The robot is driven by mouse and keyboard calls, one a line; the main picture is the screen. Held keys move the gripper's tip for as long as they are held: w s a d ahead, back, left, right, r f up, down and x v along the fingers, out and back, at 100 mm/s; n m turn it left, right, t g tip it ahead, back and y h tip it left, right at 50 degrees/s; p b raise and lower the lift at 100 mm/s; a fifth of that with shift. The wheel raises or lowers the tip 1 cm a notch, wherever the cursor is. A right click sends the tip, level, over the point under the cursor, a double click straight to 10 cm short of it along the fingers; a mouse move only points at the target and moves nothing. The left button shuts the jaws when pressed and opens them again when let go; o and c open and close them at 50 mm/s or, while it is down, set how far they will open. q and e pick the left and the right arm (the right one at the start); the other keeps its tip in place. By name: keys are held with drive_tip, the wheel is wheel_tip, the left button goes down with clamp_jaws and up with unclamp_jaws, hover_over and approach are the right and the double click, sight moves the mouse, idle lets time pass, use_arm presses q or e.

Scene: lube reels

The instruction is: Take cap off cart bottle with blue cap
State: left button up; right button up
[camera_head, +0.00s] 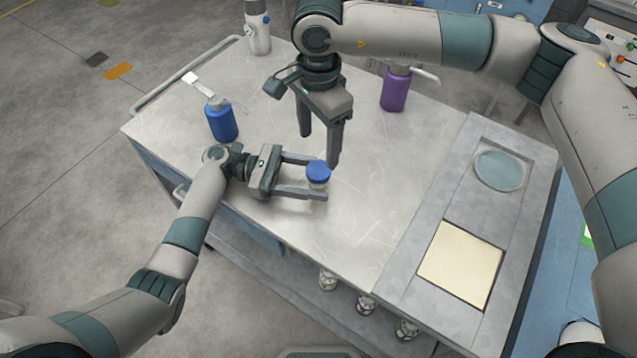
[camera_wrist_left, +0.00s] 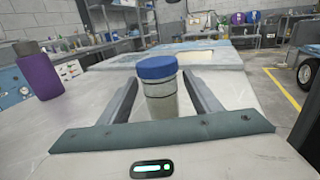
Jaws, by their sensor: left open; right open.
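My left gripper (camera_head: 318,178) is open and level, with one finger on each side of the bottle. In the left wrist view the blue cap (camera_wrist_left: 157,68) and the pale bottle body (camera_wrist_left: 161,101) stand between the two fingers, with gaps beside them.
A blue pump bottle (camera_head: 222,122) stands to the left and a purple bottle (camera_head: 394,90) behind to the right. A grey panel with a round dish (camera_head: 498,170) and a cream pad (camera_head: 461,262) fills the right end. Several small jars (camera_head: 365,303) sit on the lower shelf.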

use_arm(q)
drive_tip(key=shift+d, duration=0.1)
clamp_jaws()
idle(0.3)
